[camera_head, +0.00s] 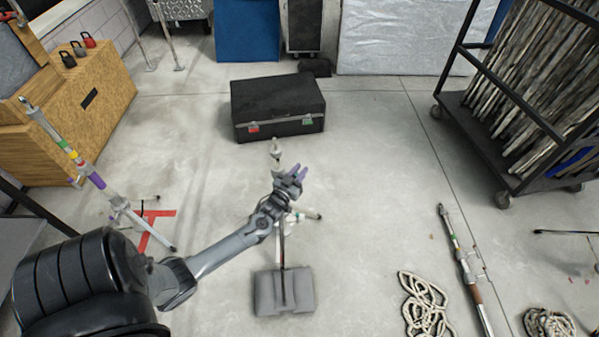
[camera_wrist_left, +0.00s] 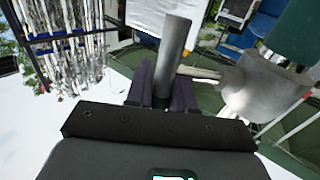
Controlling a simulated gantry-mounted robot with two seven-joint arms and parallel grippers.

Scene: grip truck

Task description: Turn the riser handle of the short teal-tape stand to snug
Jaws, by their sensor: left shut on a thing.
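The short stand (camera_head: 275,148) rises in the middle of the head view, its post mostly hidden behind my left gripper (camera_head: 291,179). In the left wrist view a grey bar handle (camera_wrist_left: 175,48) stands between my two dark fingers (camera_wrist_left: 165,88), which are shut on it. A thin rod joins the handle to a grey metal collar (camera_wrist_left: 262,84) on the right. A dark teal-green band (camera_wrist_left: 297,35) shows on the post beside the collar. My right gripper is in neither view.
A grey sandbag (camera_head: 265,292) lies at the stand's foot. A black case (camera_head: 278,105) sits behind. A taller taped stand (camera_head: 68,155) is left; coiled rope (camera_head: 424,305) and a rod (camera_head: 462,262) lie right. A wheeled rack (camera_head: 480,125) stands at the far right.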

